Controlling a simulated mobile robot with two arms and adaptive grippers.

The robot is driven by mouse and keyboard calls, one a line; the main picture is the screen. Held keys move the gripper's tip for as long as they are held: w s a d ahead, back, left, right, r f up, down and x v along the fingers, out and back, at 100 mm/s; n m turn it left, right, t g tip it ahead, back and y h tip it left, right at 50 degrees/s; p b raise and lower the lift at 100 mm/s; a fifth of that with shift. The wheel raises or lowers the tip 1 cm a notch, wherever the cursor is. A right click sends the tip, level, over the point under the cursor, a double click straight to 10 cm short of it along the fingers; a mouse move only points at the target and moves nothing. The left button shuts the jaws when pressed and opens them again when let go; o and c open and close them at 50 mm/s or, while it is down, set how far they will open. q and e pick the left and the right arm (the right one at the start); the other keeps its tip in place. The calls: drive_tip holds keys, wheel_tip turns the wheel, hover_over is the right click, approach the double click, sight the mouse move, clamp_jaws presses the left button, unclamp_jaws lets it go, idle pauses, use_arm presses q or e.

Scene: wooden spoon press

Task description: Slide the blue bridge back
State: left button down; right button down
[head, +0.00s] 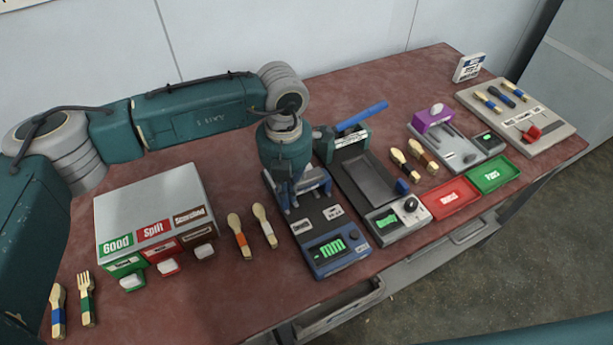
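The blue bridge (318,183) spans the far part of a black-topped device with a dark blue front (341,253) and a green display, near the middle of the table. My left gripper (290,203) points down over the left side of this bridge and hides part of it. Its fingers are small and dark against the bridge, so I cannot tell whether they are open or shut, or whether they touch it. My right gripper is out of view.
Right beside stands a grey press with a raised blue lever (362,116). A purple-bridged device (433,118) is farther right. A white box with Good, Split and Scorched labels (152,205) stands left. Wooden cutlery (238,236) lies between the box and the blue device. An open drawer (340,308) juts out in front.

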use_arm(q)
drive_tip(key=shift+w+a+b, duration=0.55)
drive_tip(key=shift+w+b, duration=0.1)
drive_tip(key=shift+w, duration=0.65)
drive_tip(key=shift+w+a+b, duration=0.5)
drive_tip(key=shift+w+b, duration=0.1)
drive_tip(key=shift+w, duration=0.75)
drive_tip(key=shift+w+a+b, duration=0.55)
drive_tip(key=shift+w+b, duration=0.1)
drive_tip(key=shift+w, duration=0.65)
drive_tip(key=shift+s+d, duration=0.2)
drive_tip(key=shift+s, duration=0.4)
wheel_tip(320, 180, up, 7)
drive_tip(key=p, duration=0.3)
drive_tip(key=shift+r, duration=0.1)
